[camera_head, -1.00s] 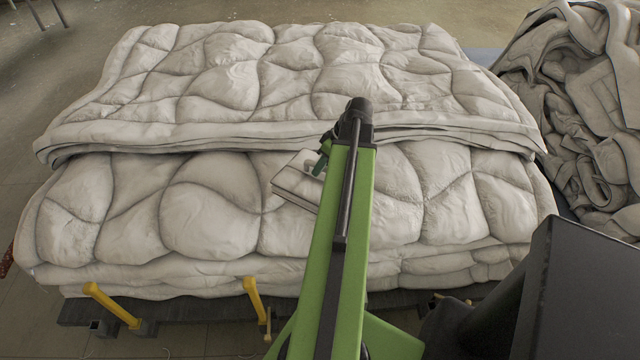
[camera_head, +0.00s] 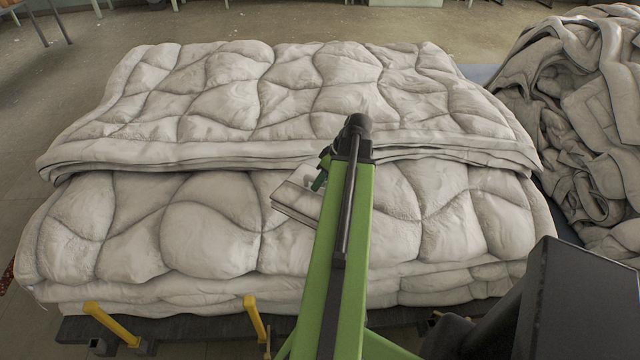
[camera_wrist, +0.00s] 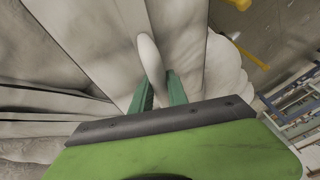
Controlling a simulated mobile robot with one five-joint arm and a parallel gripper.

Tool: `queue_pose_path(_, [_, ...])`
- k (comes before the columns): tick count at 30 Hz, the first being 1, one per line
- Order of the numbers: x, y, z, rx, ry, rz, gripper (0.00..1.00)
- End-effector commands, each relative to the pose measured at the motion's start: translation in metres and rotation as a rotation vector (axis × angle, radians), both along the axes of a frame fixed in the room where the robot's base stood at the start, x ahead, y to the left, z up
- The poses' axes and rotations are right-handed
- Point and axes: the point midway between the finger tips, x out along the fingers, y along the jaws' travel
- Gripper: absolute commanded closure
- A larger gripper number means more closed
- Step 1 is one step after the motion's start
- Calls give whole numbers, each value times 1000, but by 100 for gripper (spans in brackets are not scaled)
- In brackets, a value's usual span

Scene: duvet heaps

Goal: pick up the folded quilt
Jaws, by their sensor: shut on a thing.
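A small folded off-white quilt (camera_head: 297,197) with layered edges shows just left of my arm in the head view. It is in front of the stacked quilts, and part of it is hidden behind the arm. My gripper (camera_head: 321,178), with green fingers, is at its upper right part, mostly hidden by the arm. In the wrist view my gripper (camera_wrist: 160,92) is shut on pale cloth, with a narrow rounded fold (camera_wrist: 149,52) rising between the green fingers. Whether the small quilt touches the stack cannot be told.
A wide upper quilt (camera_head: 250,95) lies over a thicker lower quilt (camera_head: 210,235) on a dark low platform (camera_head: 190,328) with yellow posts (camera_head: 110,322). A crumpled heap of bedding (camera_head: 575,130) stands at the right. Open floor (camera_head: 60,100) shows at the left and behind.

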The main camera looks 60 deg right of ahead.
Motion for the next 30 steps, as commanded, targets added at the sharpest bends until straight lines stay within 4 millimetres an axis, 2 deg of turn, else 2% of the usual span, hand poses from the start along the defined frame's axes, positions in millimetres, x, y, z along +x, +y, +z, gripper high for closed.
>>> queue_pose_path(1, [0, 0, 17, 0, -1, 0, 100])
queue_pose_path(4, [-5, 2, 32, 0, -1, -1, 100])
queue_pose_path(15, [-86, 21, 79, 1, -1, -3, 100])
queue_pose_path(21, [-109, 26, 89, 1, -1, 0, 100])
queue_pose_path(30, [-113, 25, 89, 2, -1, 3, 100])
